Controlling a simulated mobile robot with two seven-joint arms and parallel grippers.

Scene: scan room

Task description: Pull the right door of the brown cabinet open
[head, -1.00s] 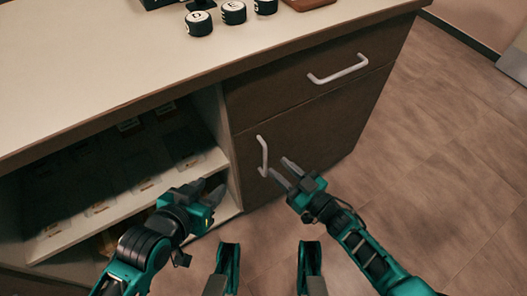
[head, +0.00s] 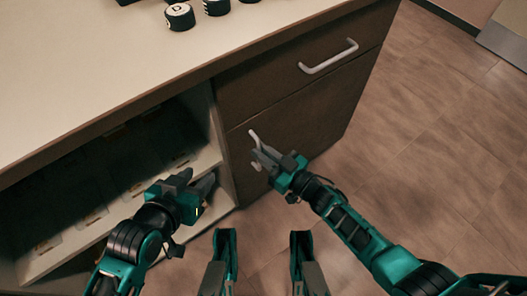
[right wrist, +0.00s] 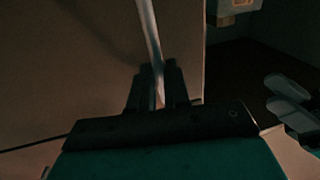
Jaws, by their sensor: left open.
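The brown cabinet's right door (head: 318,118) is closed, below a drawer. Its light upright bar handle (head: 253,135) is near the door's left edge, partly hidden by my right gripper. My right gripper (head: 260,155) is at the handle. In the right wrist view, the handle (right wrist: 148,30) runs down between the two close-set fingers (right wrist: 158,88), which look shut on it. My left gripper (head: 200,183) is open and empty, in front of the open shelf compartment left of the door.
The drawer (head: 290,75) above the door is closed and has its own bar handle (head: 328,57). Dark round lettered objects (head: 180,16) stand on the pale countertop (head: 90,70). The open compartment (head: 120,165) holds dim small items. The floor (head: 430,150) to the right is clear.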

